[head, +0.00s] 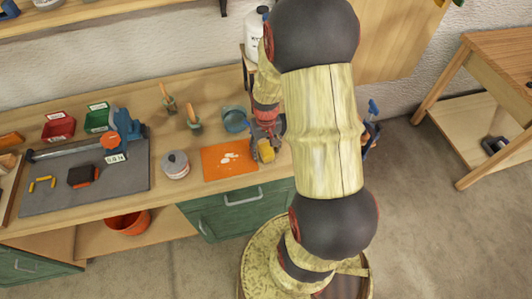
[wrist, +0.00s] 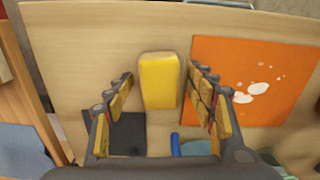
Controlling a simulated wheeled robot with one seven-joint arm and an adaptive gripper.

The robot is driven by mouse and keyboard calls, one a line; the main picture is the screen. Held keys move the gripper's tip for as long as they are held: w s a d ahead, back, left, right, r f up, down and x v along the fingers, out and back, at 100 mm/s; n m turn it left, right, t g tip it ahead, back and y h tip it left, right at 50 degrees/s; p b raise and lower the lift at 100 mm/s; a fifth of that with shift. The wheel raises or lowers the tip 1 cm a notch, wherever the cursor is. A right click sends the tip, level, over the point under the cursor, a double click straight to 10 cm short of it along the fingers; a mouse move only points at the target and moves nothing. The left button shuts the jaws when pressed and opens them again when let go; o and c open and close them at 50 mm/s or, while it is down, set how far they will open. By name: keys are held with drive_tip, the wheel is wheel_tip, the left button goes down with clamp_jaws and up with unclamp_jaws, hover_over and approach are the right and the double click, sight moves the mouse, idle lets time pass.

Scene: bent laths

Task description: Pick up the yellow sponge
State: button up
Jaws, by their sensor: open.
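The yellow sponge (wrist: 158,80) is a small block on the wooden workbench. In the wrist view it shows ahead of my gripper (wrist: 160,90), between the two open fingers. I see no finger touching it. In the head view the sponge (head: 266,153) lies just right of the orange mat, with my gripper (head: 266,130) right beside or above it. My arm hides part of the bench around it there.
The orange mat (head: 216,168) with white spots lies beside the sponge. A lidded grey pot (head: 175,163), a blue-grey cup (head: 235,120) and brushes (head: 193,117) stand nearby. A white bottle (head: 254,35) stands at the back. The grey mat (head: 130,183) holds tools at left.

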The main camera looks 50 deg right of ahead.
sight(266, 149)
drive_tip(key=shift+c, duration=0.4)
drive_tip(key=c, duration=1)
drive_tip(key=shift+r, duration=0.15)
drive_tip(key=shift+c, duration=0.2)
drive_tip(key=shift+r, duration=0.55)
wheel_tip(266, 149, up, 2)
drive_tip(key=shift+r+p, duration=0.25)
drive_tip(key=shift+p, duration=0.4)
drive_tip(key=s+a+r+p, duration=0.3)
drive_tip(key=s+a+r, duration=0.4)
drive_tip(key=s, duration=0.5)
drive_tip(key=shift+a+r, duration=0.15)
drive_tip(key=shift+r, duration=0.95)
